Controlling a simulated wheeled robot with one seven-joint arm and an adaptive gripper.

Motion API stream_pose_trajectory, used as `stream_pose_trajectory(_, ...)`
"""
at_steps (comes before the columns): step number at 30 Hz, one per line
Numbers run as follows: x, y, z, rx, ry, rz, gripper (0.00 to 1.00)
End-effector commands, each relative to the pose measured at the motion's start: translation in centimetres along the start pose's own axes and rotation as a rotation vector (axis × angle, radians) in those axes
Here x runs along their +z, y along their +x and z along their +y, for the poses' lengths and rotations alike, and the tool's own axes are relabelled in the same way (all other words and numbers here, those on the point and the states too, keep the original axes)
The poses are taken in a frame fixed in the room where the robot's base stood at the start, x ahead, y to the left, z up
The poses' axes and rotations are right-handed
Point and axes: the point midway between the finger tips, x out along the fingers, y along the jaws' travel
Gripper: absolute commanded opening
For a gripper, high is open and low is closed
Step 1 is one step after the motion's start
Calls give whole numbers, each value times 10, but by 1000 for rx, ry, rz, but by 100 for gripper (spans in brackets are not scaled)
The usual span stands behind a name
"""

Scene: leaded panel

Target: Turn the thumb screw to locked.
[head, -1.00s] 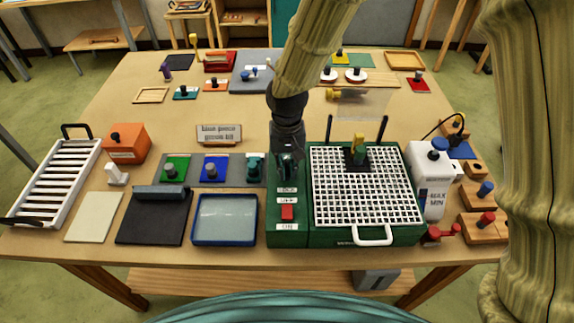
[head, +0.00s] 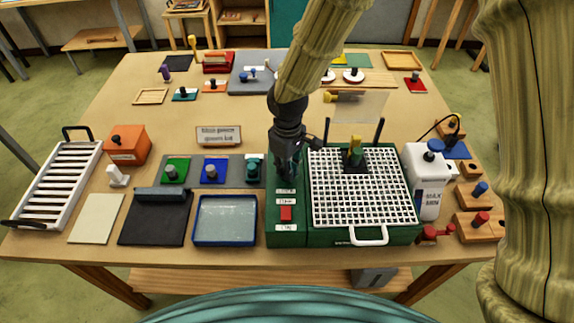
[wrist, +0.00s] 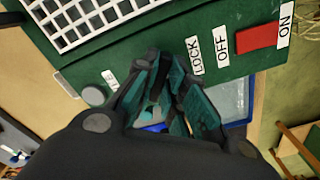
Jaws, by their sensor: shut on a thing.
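The thumb screw itself cannot be made out; the fingers cover the spot between the LOCK label (wrist: 196,55) and another, mostly hidden label (wrist: 110,78) on the green machine (wrist: 150,40). My gripper (head: 286,172) is over the left strip of the green machine (head: 287,239), above the red switch. In the wrist view my gripper (wrist: 168,100) points at the green panel beside LOCK, its teal-padded fingers close together. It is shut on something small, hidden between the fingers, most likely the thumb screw.
The red switch (head: 286,213) sits close in front of my gripper, with OFF and ON labels around it. A white grid (head: 360,190) covers the machine to the right.

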Motion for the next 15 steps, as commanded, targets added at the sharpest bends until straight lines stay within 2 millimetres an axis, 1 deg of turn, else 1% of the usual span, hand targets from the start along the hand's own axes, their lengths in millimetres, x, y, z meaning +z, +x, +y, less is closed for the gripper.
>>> stream_pose_trajectory(6,0,-1,1,-2,-203,0,0)
stream_pose_trajectory(15,-1,-1,3,-1,-456,0,0)
